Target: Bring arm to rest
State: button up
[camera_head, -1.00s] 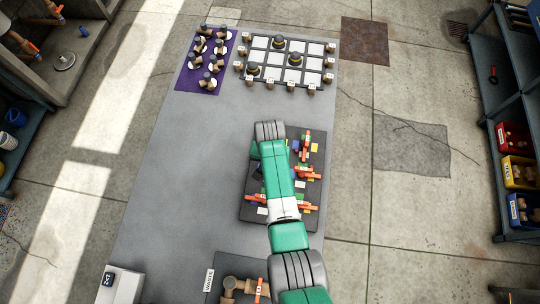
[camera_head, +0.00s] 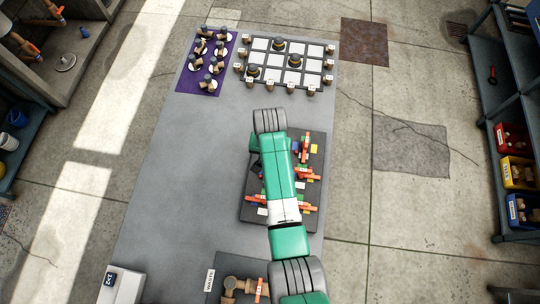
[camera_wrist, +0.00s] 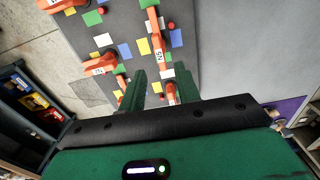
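My arm (camera_head: 277,170), green with grey and white joints, reaches over a dark board (camera_head: 312,225) on the grey table. My gripper (camera_wrist: 161,88) shows two green fingers apart in the wrist view, with nothing seen held between them. Below and beyond the fingers is the board with orange-handled parts (camera_wrist: 157,42) and coloured tags. In the head view the arm hides the middle of the board and most of the gripper.
A purple mat (camera_head: 184,82) with several fittings lies at the far left of the table. Beside it is a grid board (camera_head: 272,60) with dark-topped pieces. A fitting on a dark mat (camera_head: 217,292) is at the near end. The table's left middle is clear.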

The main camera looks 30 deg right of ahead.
jog(key=shift+r, duration=0.65)
jog(key=w+a+r+n+t+h+p, duration=0.1)
jog(key=w+r+t, duration=0.3)
jog(key=r, duration=0.5)
jog(key=w+a+r+n+t+h+p, duration=0.1)
jog(key=w+r+t, duration=0.2)
jog(key=w+r, duration=0.45)
jog(key=a+r+n+t+p, duration=0.1)
jog(key=a+r+t, duration=0.15)
jog(key=r, duration=0.95)
jog(key=a+r+n+t+p, duration=0.15)
jog(key=r+t, duration=0.25)
jog(key=r, duration=0.8)
jog(key=s+a+r+n+t, duration=0.1)
jog(key=s+a+r+t, duration=0.2)
jog(key=s+r, duration=0.3)
jog(key=s+a+r+t+y+p, duration=0.1)
jog(key=s+a+r+t, duration=0.2)
jog(key=s+r, duration=0.4)
jog(key=s+a+r+n+t+y+p, duration=0.1)
jog(key=s+a+r+t, duration=0.2)
jog(key=r, duration=1.7)
jog(key=s+t, duration=0.2)
jog(key=s, duration=0.1)
jog(key=shift+s+a+n, duration=0.15)
jog(key=shift+a+n, duration=0.15)
jog(key=shift+n, duration=0.05)
jog(key=shift+f, duration=0.1)
